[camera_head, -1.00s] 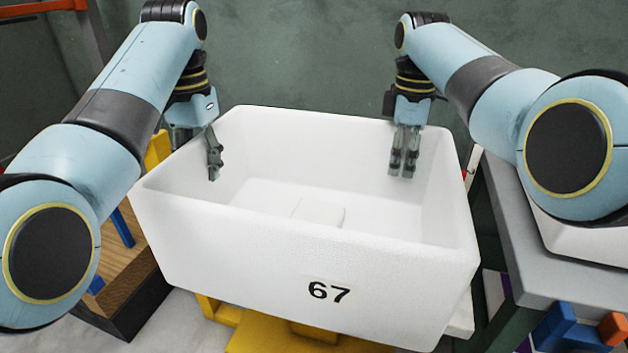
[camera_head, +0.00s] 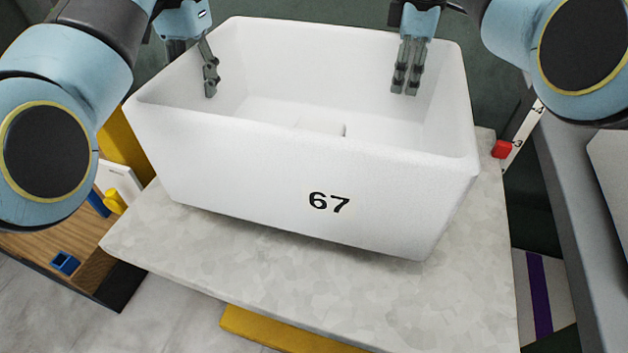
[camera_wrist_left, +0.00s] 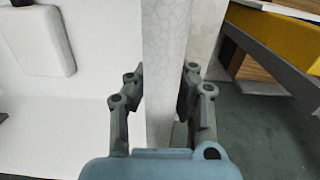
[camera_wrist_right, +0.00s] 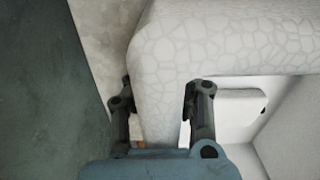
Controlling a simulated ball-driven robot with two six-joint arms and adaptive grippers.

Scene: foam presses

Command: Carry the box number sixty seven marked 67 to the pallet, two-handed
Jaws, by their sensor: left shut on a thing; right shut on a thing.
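The white foam box marked 67 (camera_head: 300,165) is open-topped and fills the middle of the head view, its number on the near wall. My left gripper (camera_head: 195,78) is shut on the box's left wall, one finger inside and the other mostly hidden behind the wall. In the left wrist view (camera_wrist_left: 160,105) its fingers stand on both sides of the wall. My right gripper (camera_head: 408,80) is shut on the wall near the far right corner. In the right wrist view (camera_wrist_right: 160,115) its fingers straddle the wall. No pallet can be clearly made out.
A pale mottled tabletop (camera_head: 330,280) lies below the box; whether they touch is unclear. A wooden surface with a blue block (camera_head: 65,263) is at the lower left. A grey bench edge (camera_head: 570,200) runs along the right. A red block (camera_head: 502,149) sits by the table's right edge.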

